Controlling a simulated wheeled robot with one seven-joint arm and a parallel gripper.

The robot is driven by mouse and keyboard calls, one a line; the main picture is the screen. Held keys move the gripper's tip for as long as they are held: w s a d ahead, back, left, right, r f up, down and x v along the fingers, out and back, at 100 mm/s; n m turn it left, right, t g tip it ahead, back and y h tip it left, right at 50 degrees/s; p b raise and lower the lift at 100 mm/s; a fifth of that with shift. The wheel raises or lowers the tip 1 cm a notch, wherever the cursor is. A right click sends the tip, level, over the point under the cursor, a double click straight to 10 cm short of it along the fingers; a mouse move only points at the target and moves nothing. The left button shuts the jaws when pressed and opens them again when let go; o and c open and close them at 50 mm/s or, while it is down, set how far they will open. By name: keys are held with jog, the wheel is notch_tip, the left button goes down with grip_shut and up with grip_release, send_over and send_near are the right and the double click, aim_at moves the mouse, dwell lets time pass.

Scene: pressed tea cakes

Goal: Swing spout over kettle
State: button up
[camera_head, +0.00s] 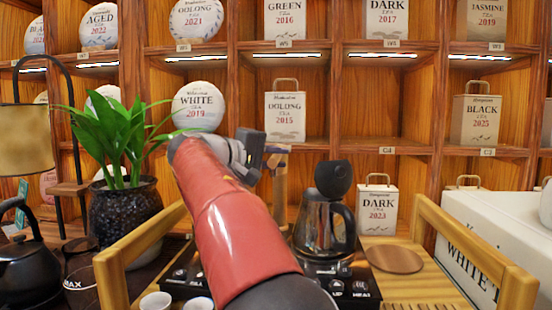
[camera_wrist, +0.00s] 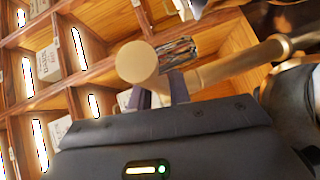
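The brass spout (camera_wrist: 235,68) crosses the upper wrist view as a tube with a round knob-like end (camera_wrist: 138,62). In the head view, a short piece of brass (camera_head: 279,150) shows just right of my gripper (camera_head: 252,158), above a post mostly hidden by my red arm. My gripper's dark fingers (camera_wrist: 163,97) are close to the tube; I cannot tell whether they touch or grip it. The glass and metal kettle (camera_head: 318,228) stands on a black base, right of and below my gripper. Its round dark lid (camera_head: 333,178) stands up above its top.
A wooden tray with raised side handles (camera_head: 470,255) surrounds the kettle. A potted plant (camera_head: 125,205) and black kettle (camera_head: 28,262) stand left. White cups (camera_head: 156,302), a round wooden coaster (camera_head: 393,259) and a white box (camera_head: 490,235) are nearby. Shelves of tea cakes are behind.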

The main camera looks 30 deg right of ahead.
jog(key=shift+s, duration=0.1)
grip_shut()
jog(key=shift+s+d+n+t+y+b, duration=0.25)
jog(key=shift+d+n+t+y+b, duration=0.2)
jog(key=shift+d+n+t+y, duration=0.7)
jog(key=shift+s+d+n+t+y+b, duration=0.2)
jog(key=shift+d+n+t+y+b, duration=0.35)
jog(key=shift+n+t, duration=1.05)
jog(key=shift+s+d+n+t+y+b, duration=0.3)
jog(key=shift+d+n+t+y, duration=0.65)
jog(key=shift+t, duration=0.8)
jog(key=shift+w, duration=0.1)
jog(key=o, duration=0.8)
grip_release()
jog(key=shift+o, duration=0.2)
